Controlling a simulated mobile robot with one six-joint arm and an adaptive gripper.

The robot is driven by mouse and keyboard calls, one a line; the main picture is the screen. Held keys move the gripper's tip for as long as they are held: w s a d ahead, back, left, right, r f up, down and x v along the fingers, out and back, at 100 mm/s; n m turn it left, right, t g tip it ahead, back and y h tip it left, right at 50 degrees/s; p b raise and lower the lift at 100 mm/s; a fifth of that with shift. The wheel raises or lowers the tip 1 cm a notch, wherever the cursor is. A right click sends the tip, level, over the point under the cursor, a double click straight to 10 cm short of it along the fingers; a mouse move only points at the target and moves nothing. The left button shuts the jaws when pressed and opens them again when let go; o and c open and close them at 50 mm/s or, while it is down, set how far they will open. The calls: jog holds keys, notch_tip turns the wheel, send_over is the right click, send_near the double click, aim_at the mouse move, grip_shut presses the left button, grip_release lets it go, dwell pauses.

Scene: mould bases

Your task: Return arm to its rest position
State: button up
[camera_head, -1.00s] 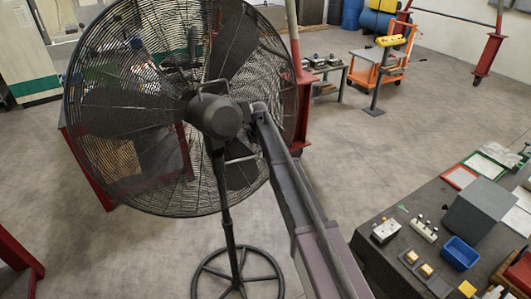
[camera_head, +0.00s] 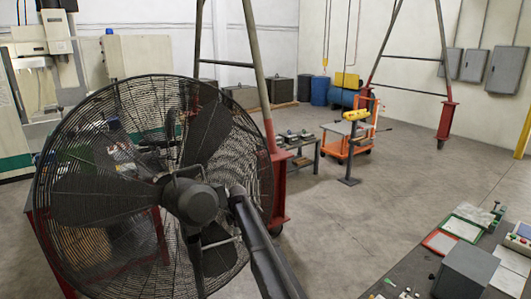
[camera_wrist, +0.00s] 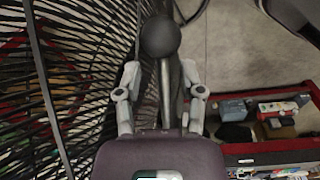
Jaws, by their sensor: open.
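A large black pedestal fan (camera_head: 85,195) fills the left of the head view. Its wire grille (camera_wrist: 55,110) runs close along the left side of the wrist view, beside my gripper. In the head view a dark beam, which looks like my arm, reaches up to the fan's hub. My gripper cannot be made out there.
A dark worktable (camera_head: 400,275) with a grey box (camera_head: 467,272) and trays stands at lower right. A red-legged gantry frame (camera_head: 278,190), an orange cart (camera_head: 345,140) and a small bench are farther back. A red-edged bin (camera_wrist: 265,150) lies at right in the wrist view. The middle floor is open.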

jog(key=shift+d+r+t+y+p, duration=0.15)
jog(key=shift+r+t+y+p, duration=0.4)
jog(key=shift+r, duration=0.3)
jog(key=shift+s+d+r+t, duration=0.1)
jog(key=shift+s+r+t, duration=0.05)
jog(key=shift+r+t, duration=0.1)
jog(key=s+d+f+m+b, duration=0.3)
jog(key=s+d+m, duration=0.4)
jog(key=s+d, duration=0.2)
jog(key=s+d+f+m+g+h+b, duration=0.1)
jog(key=s+d+f+m+b, duration=0.3)
jog(key=s+d+m, duration=0.4)
jog(key=s+d+f+m+g+b, duration=0.1)
jog(key=s+d+f+m+b, duration=0.2)
jog(key=s+d+m, duration=0.5)
jog(key=s+d+f, duration=0.1)
jog(key=s+d, duration=0.2)
jog(key=s, duration=0.6)
jog(key=shift+d+h, duration=0.35)
jog(key=shift+d, duration=0.05)
jog(key=shift+s+f, duration=0.1)
